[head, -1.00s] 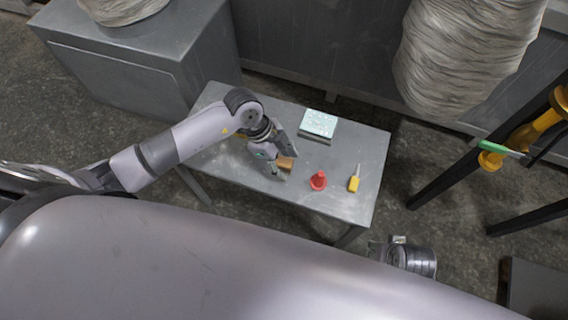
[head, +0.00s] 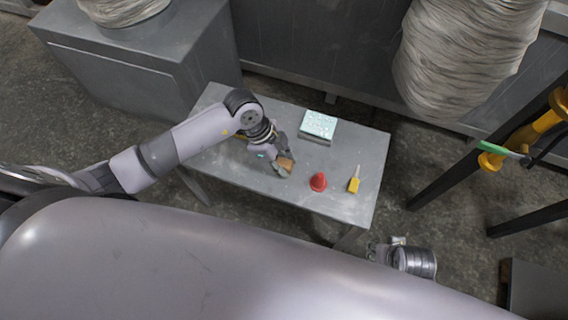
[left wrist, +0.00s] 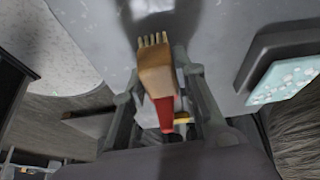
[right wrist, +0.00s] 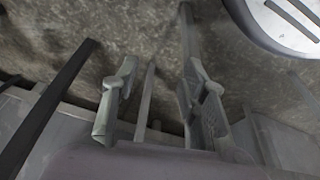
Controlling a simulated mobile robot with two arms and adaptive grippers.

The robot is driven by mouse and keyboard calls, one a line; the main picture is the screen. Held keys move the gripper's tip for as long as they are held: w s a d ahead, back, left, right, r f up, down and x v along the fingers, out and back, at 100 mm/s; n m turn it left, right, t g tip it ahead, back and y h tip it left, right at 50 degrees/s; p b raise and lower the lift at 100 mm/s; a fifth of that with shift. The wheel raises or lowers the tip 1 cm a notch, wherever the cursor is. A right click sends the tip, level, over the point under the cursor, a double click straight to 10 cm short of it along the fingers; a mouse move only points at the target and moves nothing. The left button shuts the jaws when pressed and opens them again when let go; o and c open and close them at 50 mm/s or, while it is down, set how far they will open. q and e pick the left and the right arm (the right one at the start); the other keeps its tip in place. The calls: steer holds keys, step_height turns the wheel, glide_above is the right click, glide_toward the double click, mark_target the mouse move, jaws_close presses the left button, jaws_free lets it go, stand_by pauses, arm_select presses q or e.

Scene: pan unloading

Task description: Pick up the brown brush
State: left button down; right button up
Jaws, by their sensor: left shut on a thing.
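The brown brush (head: 286,164) is at the left-middle of the grey table, between the fingers of my left gripper (head: 283,159). In the left wrist view the brush (left wrist: 157,72) has a brown block body with pale bristles pointing up the picture. My left gripper (left wrist: 160,82) is shut on it there. A red part shows directly below the brown block; I cannot tell whether it belongs to the brush. Whether the brush touches the table is unclear. My right gripper (right wrist: 160,85) is open and empty, its fingers wide apart, away from the table.
On the table (head: 225,165) are a red cone-like thing (head: 318,182), a yellow-handled tool (head: 354,185) and a pale teal-topped box (head: 318,125). A grey cabinet (head: 130,75) stands behind left. Yellow and black posts (head: 545,125) stand at right. The table's right back is clear.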

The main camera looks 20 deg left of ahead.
mark_target(284, 163)
arm_select(q)
steer(key=shift+r, duration=0.15)
steer(key=shift+r, duration=0.25)
step_height(284, 163, up, 9)
steer(key=p, duration=0.2)
steer(key=shift+r+p, duration=0.1)
steer(key=shift+p, duration=0.2)
arm_select(e)
steer(key=s+f, duration=0.3)
steer(key=f, duration=0.5)
steer(key=shift+d+f+g, duration=0.15)
steer(key=shift+d+g, duration=0.05)
steer(key=shift+g, duration=0.1)
arm_select(q)
steer(key=c, duration=1.8)
jaws_free()
steer(key=c, duration=0.5)
